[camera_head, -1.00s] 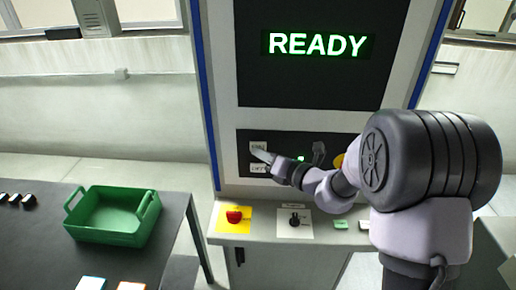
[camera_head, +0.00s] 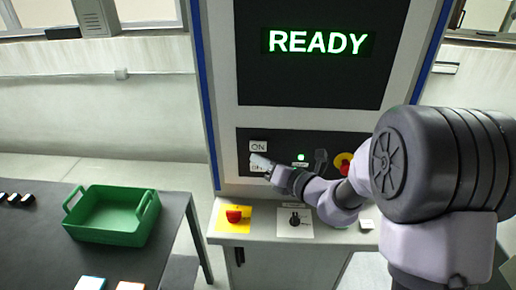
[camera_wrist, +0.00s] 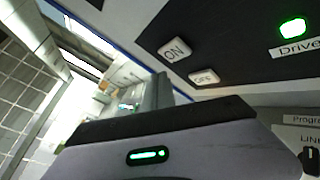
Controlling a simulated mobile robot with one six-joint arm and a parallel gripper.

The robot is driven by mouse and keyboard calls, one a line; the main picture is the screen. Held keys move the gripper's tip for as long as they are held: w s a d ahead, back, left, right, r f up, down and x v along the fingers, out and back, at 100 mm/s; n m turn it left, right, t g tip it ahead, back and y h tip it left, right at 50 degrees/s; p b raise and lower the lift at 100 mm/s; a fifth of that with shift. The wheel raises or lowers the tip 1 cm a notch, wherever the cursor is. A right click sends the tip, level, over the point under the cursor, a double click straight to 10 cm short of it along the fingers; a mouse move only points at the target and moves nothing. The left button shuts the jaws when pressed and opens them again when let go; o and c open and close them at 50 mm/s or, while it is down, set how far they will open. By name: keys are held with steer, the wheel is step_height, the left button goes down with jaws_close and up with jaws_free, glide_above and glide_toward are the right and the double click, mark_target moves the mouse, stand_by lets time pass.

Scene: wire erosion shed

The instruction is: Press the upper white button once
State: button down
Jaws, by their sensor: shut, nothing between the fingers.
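The upper white button (camera_head: 258,147), marked ON, is on the left of the black panel below the READY screen. It also shows in the wrist view (camera_wrist: 174,50), clear of my gripper. The lower white button (camera_wrist: 204,77), marked OFF, sits just beneath it; in the head view it is partly hidden by my gripper.
A lit green lamp (camera_head: 301,156), a dark lever (camera_head: 320,160) and a red knob on yellow (camera_head: 344,163) are right of the buttons. On the ledge below are a red button (camera_head: 234,216) and a rotary switch (camera_head: 295,219). A green crate (camera_head: 112,238) stands on the left table.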

steer(key=shift+s, duration=1.5)
